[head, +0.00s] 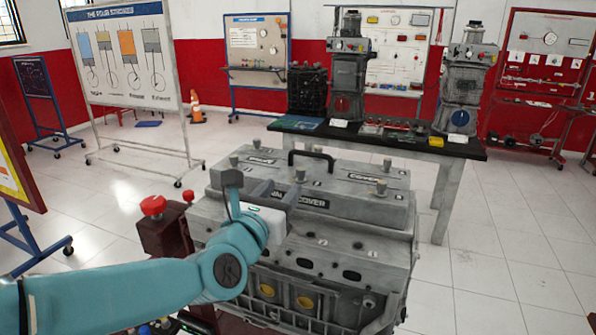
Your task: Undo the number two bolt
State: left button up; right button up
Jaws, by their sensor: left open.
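The grey engine block (340,250) stands in the middle, with a grey top cover (345,200) marked "COVER" and a black handle. Small numbers are marked on the engine but are too small to tell which bolt is number two. My left gripper (252,190) is open over the cover's left front part, and I see nothing in it. Its wrist hides part of the cover and block. My right gripper is out of view.
A red knob (153,205) on a dark red box stands left of the engine. A dark table (420,147) with engine models is behind it. A wheeled whiteboard (128,55) and orange cone (196,107) stand back left. White floor is free at right.

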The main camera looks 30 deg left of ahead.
aim_at(299, 172)
pick_arm(q)
jog(key=p+x, duration=0.2)
jog(key=x, duration=0.6)
jog(key=shift+d, duration=0.15)
jog(key=shift+w, duration=0.4)
jog(key=shift+c, duration=1.2)
grip_shut()
